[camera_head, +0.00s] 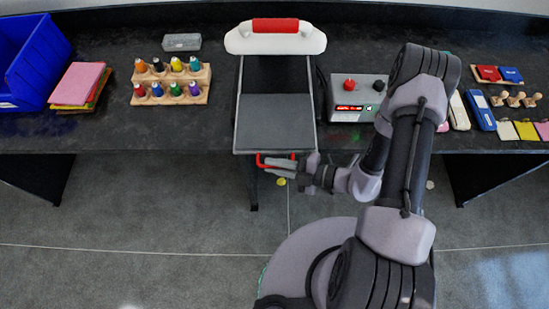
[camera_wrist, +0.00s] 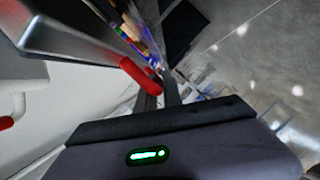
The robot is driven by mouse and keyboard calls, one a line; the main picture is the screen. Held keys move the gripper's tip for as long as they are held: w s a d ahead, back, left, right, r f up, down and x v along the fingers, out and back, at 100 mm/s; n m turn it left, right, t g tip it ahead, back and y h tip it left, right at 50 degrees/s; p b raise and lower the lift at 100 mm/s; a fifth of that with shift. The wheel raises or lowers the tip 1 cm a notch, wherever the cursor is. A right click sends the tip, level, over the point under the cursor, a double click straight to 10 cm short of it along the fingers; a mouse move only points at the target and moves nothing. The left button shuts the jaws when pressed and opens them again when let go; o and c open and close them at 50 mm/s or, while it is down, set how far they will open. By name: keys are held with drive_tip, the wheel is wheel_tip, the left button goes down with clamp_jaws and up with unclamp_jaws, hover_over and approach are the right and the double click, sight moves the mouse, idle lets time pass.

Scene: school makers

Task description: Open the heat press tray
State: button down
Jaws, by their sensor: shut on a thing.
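The heat press has a white head (camera_head: 275,38) with a red grip on top. Below it, the grey tray (camera_head: 274,136) lies flat and reaches to the table's front edge. The tray's red handle (camera_head: 262,160) sticks out just past that edge. My gripper (camera_head: 270,168) comes in from the right and is shut on the handle. The handle also shows as a red bar in the wrist view (camera_wrist: 139,76), at the end of my fingers. My fingers partly hide it in the head view.
A control box (camera_head: 353,97) with a red knob stands right of the press. A wooden rack of colored bottles (camera_head: 171,82) and a blue bin (camera_head: 32,62) are on the left. A blue stapler-like item (camera_head: 480,111) lies right of my arm. The floor in front is open.

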idle(0.3)
drive_tip(key=c, duration=1.5)
unclamp_jaws()
drive_tip(key=p+v, duration=0.3)
drive_tip(key=v, duration=1.4)
drive_tip(key=shift+d+r, duration=0.1)
drive_tip(key=shift+d, duration=0.15)
